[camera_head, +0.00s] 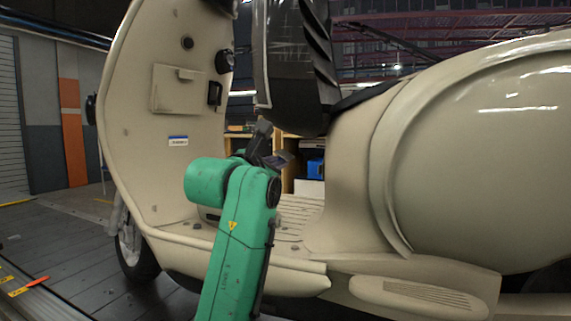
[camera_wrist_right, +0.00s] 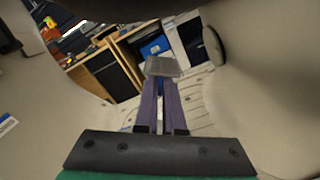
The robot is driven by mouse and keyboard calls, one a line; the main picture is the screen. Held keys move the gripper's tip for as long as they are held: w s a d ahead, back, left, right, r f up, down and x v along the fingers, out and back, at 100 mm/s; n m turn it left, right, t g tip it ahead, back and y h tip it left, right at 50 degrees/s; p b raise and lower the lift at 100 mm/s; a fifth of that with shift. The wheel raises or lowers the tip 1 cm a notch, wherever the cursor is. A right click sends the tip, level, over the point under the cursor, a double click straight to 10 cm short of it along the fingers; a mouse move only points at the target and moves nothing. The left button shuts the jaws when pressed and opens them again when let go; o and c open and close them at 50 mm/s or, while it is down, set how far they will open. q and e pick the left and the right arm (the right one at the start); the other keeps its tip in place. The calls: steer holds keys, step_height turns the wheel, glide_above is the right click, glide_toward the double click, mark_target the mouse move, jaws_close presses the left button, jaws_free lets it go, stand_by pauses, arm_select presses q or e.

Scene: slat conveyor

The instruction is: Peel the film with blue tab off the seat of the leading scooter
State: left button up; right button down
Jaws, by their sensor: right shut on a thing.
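The cream scooter (camera_head: 480,110) fills much of the head view, and its floorboard (camera_head: 300,212) lies below the gripper. A bulky glossy black part (camera_head: 295,60), which looks like the seat, stands above the gripper with a ribbed dark edge and a thin pale edge. My right gripper (camera_head: 275,157) is under this part, above the floorboard. In the right wrist view, its purple fingers (camera_wrist_right: 162,80) are close together, with a flat greyish piece (camera_wrist_right: 162,66) at their tips. My left gripper is out of view.
The front shield (camera_head: 150,150) with a small label stands left of my right arm, and the scooter body stands to the right. Wooden shelves with a blue box (camera_head: 313,167) are behind. The slat conveyor floor (camera_head: 60,245) shows at the left.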

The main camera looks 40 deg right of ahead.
steer(key=shift+a, duration=0.15)
steer(key=shift+f, duration=0.1)
steer(key=a+f+b, duration=0.4)
steer(key=a+b, duration=0.1)
steer(key=a, duration=0.1)
steer(key=shift+s+a+f, duration=0.25)
steer(key=shift+s+f, duration=0.05)
steer(key=shift+s, duration=0.1)
